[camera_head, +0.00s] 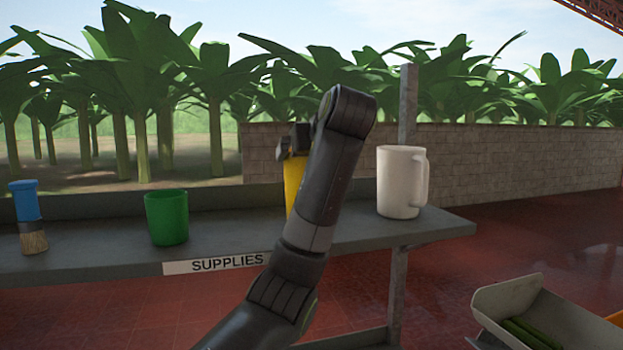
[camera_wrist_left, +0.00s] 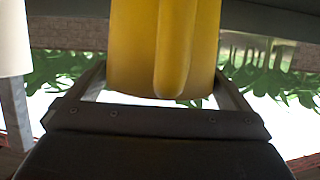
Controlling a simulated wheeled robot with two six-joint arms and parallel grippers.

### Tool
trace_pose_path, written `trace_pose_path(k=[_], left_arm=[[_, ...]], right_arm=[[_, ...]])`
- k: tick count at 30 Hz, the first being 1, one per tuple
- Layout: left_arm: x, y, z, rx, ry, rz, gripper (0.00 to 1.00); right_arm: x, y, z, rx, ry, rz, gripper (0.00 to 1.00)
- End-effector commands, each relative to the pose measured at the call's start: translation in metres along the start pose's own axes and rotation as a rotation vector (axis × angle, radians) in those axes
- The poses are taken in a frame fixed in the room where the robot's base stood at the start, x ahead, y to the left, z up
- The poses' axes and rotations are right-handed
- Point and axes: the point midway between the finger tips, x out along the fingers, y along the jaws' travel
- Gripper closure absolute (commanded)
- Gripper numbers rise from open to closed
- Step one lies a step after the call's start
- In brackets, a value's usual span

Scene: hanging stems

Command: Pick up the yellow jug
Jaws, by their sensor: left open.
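The yellow jug (camera_head: 292,180) stands on the grey supplies shelf (camera_head: 95,247), mostly hidden behind my left arm in the head view. My left gripper (camera_head: 292,142) is at the jug's upper part, partly hidden by my own arm. In the left wrist view the yellow jug (camera_wrist_left: 130,50) fills the space between the fingers of my left gripper (camera_wrist_left: 160,72). Its handle (camera_wrist_left: 176,45) faces the wrist camera. The fingers are open, one on each side of the jug; whether they touch it I cannot tell. My right gripper is not in view.
A white jug (camera_head: 398,180) stands just right of my arm on the shelf. A green cup (camera_head: 166,218) and a blue-handled brush (camera_head: 28,215) stand to the left. A grey post (camera_head: 408,105) rises behind the white jug. A pale tray (camera_head: 545,310) with green stems sits lower right.

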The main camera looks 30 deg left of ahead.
Motion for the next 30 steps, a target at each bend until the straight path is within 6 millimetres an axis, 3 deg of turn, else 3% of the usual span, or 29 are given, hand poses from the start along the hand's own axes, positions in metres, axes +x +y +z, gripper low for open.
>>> trace_pose_path(k=[11,21,30], left_arm=[[0.001,-0.0006,0.0008,0.0,0.0,0.0,0.0],[0.0008,-0.0005,0.0005,0.0,0.0,0.001,0.44],[0.0,-0.0005,-0.0012,-0.001,0.001,0.001,0.45]], right_arm=[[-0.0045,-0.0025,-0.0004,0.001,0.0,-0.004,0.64],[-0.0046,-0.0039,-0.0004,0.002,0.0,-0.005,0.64],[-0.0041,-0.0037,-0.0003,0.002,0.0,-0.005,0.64]])
